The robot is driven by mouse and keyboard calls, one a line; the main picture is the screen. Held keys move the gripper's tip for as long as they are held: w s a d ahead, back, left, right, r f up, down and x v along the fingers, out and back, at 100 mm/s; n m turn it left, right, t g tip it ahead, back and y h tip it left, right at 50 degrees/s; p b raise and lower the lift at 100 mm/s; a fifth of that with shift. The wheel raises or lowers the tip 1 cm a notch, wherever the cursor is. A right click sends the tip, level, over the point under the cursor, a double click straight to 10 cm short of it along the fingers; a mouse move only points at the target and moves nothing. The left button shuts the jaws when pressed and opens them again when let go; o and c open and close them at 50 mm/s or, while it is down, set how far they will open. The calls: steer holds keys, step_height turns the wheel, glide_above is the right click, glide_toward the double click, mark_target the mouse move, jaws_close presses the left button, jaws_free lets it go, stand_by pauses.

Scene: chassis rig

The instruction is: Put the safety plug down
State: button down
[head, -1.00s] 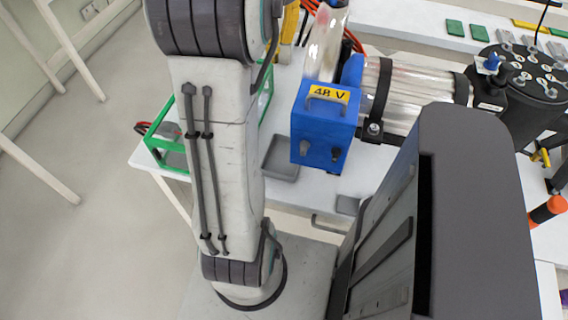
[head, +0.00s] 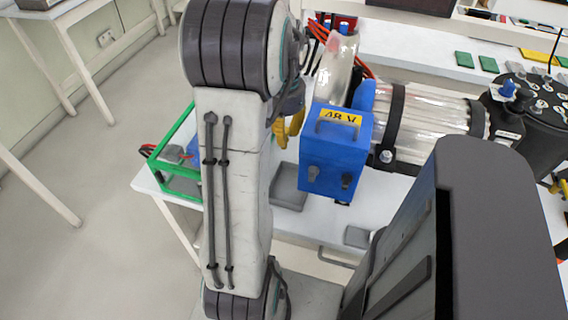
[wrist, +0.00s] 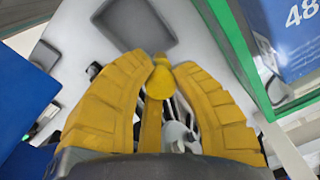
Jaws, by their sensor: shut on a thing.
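My gripper (wrist: 160,85) is shut on a small yellow piece (wrist: 161,82), which I take to be the safety plug, between its yellow fingers in the wrist view. In the head view my gripper (head: 291,128) is partly hidden behind my arm, left of the blue 48 V box (head: 335,155); the plug cannot be made out there. A shallow grey tray (head: 289,187) lies on the white bench below it, and the tray also shows in the wrist view (wrist: 136,25), beyond the fingertips.
A green frame (head: 178,128) stands at the bench's left edge; it also shows at the right in the wrist view (wrist: 243,62), with a blue block marked 48 (wrist: 285,30). A clear cylinder (head: 435,125) with black straps adjoins the blue box. A small grey pad (head: 357,236) lies at the front.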

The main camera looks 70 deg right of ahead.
step_height(320, 180, down, 12)
steer(key=shift+r+b, duration=0.25)
steer(key=shift+b, duration=0.35)
steer(key=shift+f, duration=0.1)
steer(key=shift+f, duration=0.1)
steer(key=c, duration=1.1)
jaws_free()
